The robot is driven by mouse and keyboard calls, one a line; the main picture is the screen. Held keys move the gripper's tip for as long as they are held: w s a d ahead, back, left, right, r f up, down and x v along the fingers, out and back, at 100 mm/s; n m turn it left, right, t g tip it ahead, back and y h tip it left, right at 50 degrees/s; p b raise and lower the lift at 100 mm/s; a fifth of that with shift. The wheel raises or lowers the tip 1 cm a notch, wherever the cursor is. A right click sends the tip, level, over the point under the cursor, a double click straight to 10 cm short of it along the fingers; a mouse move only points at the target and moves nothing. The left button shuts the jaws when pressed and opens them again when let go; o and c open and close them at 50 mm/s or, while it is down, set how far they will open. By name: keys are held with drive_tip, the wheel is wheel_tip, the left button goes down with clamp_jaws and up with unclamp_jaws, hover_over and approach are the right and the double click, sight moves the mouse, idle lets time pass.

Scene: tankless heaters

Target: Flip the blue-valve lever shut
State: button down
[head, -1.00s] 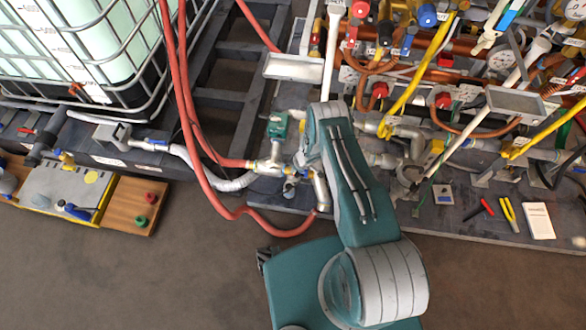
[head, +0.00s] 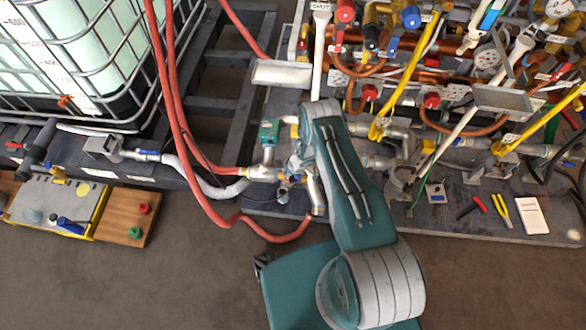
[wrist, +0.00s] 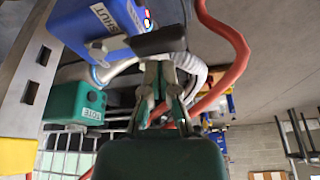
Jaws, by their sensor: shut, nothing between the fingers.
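In the wrist view, a blue valve box (wrist: 88,28) with a white SHUT label fills the upper left. A dark lever-like bar (wrist: 160,40) reaches from its right side across the picture, just beyond my fingertips. My gripper (wrist: 158,68) is shut and empty, its two fingers together below the bar. I cannot tell whether the fingertips touch it. In the head view, my gripper (head: 297,168) is at the pipe fittings, small and partly covered by my arm. The blue box and its lever cannot be made out there.
A green labelled box (wrist: 75,104) hangs below the blue one; a green box (head: 269,131) also shows in the head view. Red hoses (head: 180,110) loop left of my arm. Crowded pipes and yellow handles (head: 412,75) stand right. The floor (head: 200,285) in front is clear.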

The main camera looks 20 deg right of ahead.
drive_tip(key=v, duration=1)
drive_tip(key=shift+r, duration=0.25)
drive_tip(key=shift+d, duration=0.1)
